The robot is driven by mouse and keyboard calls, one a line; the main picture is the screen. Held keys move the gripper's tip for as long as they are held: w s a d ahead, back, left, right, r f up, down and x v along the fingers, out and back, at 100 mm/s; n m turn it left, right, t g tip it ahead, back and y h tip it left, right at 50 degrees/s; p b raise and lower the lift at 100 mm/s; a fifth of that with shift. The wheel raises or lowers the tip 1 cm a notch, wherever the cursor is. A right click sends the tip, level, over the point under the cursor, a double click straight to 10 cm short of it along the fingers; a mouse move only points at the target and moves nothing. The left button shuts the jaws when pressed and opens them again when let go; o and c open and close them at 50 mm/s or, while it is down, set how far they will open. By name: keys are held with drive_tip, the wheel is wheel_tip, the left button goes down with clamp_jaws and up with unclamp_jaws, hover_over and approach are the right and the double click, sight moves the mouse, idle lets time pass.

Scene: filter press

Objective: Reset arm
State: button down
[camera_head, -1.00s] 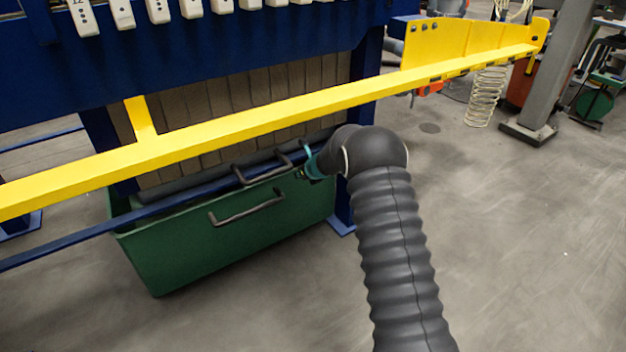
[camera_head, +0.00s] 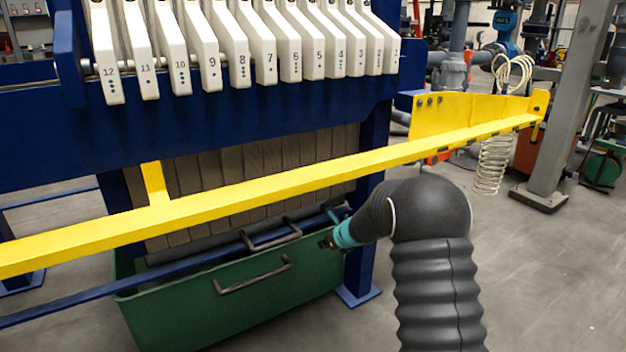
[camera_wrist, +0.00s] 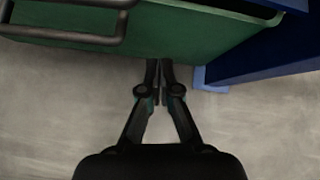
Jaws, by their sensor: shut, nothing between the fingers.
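My arm, in a black ribbed sleeve, rises at the lower right of the head view and bends left at its top. My gripper (camera_head: 328,242) is at its end, beside the right end of the green bin (camera_head: 235,305). In the wrist view my gripper (camera_wrist: 159,70) is shut, with its fingertips together and nothing between them. The bin's green side (camera_wrist: 170,30) and a dark handle (camera_wrist: 70,35) show beyond the fingertips, with bare floor below. Whether the gripper touches the bin cannot be told.
The blue press frame (camera_head: 240,115) holds several numbered white plate handles (camera_head: 267,50). A yellow bar (camera_head: 300,180) crosses in front of the press, above my gripper. A blue leg (camera_head: 360,265) stands behind my wrist. The floor at the right (camera_head: 555,280) is clear.

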drive_tip(key=s+n+g, duration=0.5)
drive_tip(key=s+n, duration=1)
drive_tip(key=s, duration=0.2)
drive_tip(key=s+d+r+n+t+h, duration=0.1)
drive_tip(key=s+d+r+n, duration=0.2)
drive_tip(key=s+r, duration=0.4)
drive_tip(key=s+d+r+n+h+p, duration=0.1)
drive_tip(key=s+r+n, duration=0.4)
drive_tip(key=s, duration=0.9)
drive_tip(key=s+d+r+n+t+h, duration=0.1)
drive_tip(key=s+d+r+n+h, duration=0.2)
drive_tip(key=s+r, duration=0.5)
drive_tip(key=s+d+n, duration=0.1)
drive_tip(key=s+d, duration=0.1)
drive_tip(key=s, duration=0.1)
drive_tip(key=shift+d+r+n+t+p, duration=0.3)
drive_tip(key=shift+d+n+p, duration=0.05)
drive_tip(key=shift+d+n, duration=0.05)
